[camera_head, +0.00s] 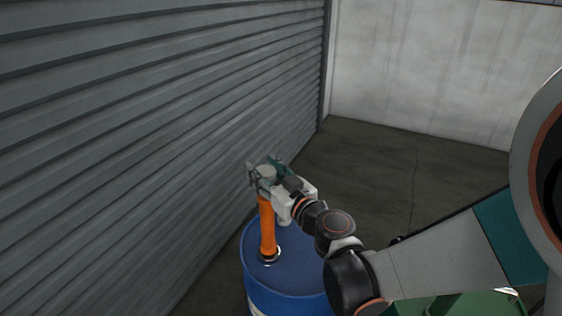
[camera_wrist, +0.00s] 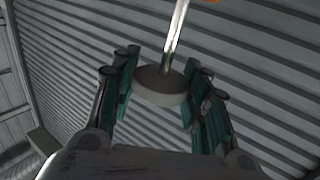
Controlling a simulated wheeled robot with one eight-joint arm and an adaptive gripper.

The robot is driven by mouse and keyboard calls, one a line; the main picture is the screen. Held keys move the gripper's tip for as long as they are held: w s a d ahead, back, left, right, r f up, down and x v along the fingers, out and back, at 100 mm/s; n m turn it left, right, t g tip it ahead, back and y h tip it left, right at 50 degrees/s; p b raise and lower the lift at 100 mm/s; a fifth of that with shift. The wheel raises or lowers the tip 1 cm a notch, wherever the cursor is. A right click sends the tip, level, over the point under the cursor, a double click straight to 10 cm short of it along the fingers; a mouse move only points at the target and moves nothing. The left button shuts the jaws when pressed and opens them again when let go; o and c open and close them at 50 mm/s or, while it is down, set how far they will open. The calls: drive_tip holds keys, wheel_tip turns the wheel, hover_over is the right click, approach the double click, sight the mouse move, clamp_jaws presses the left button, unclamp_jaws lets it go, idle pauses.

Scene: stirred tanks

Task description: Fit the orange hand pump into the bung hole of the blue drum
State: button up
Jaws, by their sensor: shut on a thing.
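The blue drum (camera_head: 300,277) stands upright beside the grey shutter wall. The orange hand pump (camera_head: 267,228) stands nearly upright over its top. The pump's lower end meets a dark ring with a pale edge on the drum top; I cannot tell how deep it sits in the bung hole, which the pump hides. My gripper (camera_head: 266,174) is shut on the pump's upper end. In the wrist view, the pump's grey cap (camera_wrist: 160,88) lies between the teal finger pads of my gripper (camera_wrist: 160,95), with its metal rod rising to an orange part at the top edge.
The ribbed grey shutter wall (camera_head: 150,130) runs close along the left of the drum. A pale wall (camera_head: 430,80) closes the back. The dark floor (camera_head: 375,165) behind the drum is clear. A green object (camera_head: 460,305) shows at the bottom right, mostly cut off.

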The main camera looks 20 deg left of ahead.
drive_tip(key=shift+f, duration=1.4)
drive_tip(key=o, duration=1)
drive_tip(key=shift+s+d, duration=0.1)
drive_tip(key=v, duration=0.7)
drive_tip(key=shift+s+d+r, duration=0.1)
drive_tip(key=shift+d, duration=0.05)
